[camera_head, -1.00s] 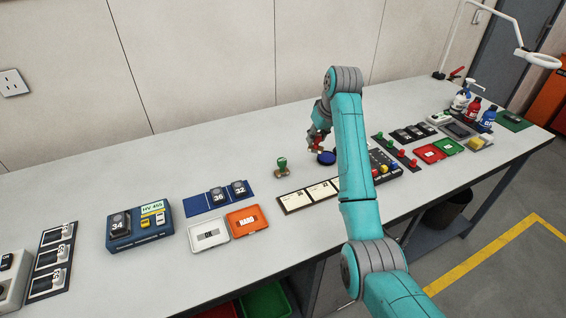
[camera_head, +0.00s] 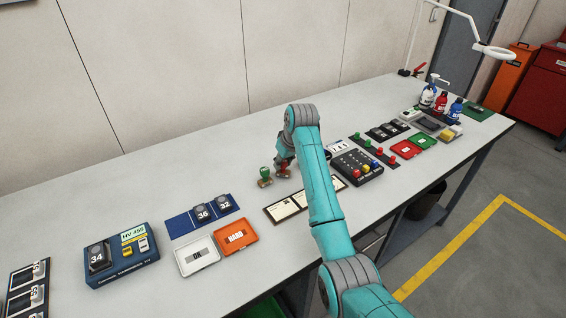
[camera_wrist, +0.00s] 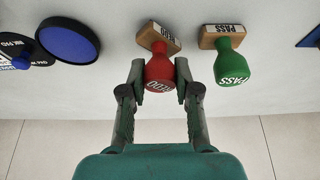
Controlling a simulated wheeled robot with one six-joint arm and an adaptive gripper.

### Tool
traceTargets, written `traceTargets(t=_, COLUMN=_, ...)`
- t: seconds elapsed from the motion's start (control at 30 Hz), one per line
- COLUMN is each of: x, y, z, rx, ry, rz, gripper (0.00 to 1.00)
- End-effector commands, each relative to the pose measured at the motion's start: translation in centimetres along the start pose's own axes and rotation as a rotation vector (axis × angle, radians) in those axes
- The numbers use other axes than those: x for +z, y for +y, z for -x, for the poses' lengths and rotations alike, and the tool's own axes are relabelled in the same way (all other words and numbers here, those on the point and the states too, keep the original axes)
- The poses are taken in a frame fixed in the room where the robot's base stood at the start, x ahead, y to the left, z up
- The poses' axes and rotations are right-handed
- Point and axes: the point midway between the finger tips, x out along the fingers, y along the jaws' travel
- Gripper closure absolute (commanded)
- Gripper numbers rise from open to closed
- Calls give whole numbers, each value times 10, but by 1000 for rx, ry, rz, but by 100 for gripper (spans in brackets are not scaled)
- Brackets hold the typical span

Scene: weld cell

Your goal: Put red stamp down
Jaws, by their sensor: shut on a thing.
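The red stamp (camera_wrist: 159,72) has a red handle and a wooden base, with its handle between my fingers in the wrist view. My gripper (camera_wrist: 160,67) is shut on that handle. In the head view my gripper (camera_head: 284,162) is low over the bench, and the red stamp (camera_head: 282,172) is partly hidden by it. I cannot tell whether its base touches the bench. The green stamp (camera_head: 265,175) stands upright just left of the red one. In the wrist view the green stamp (camera_wrist: 231,66) is on the right, with a small gap between them.
A round blue ink pad (camera_wrist: 68,39) lies left of the red stamp in the wrist view; my arm hides it in the head view. Cream cards (camera_head: 284,208) lie in front of the stamps. The bench (camera_head: 205,150) behind and left of them is clear.

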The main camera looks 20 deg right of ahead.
Motion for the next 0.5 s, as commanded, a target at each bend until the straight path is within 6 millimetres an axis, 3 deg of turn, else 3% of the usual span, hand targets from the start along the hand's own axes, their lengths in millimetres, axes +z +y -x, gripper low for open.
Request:
traceTargets(t=0.37, x=1, y=0, z=-4, rx=0, ry=2, rz=0, gripper=91)
traceTargets(t=0.4, x=1, y=0, z=-5, rx=1, ry=2, rz=1, gripper=64)
traceTargets(t=0.5, x=1, y=0, z=-4, rx=1, ry=2, rz=1, gripper=44)
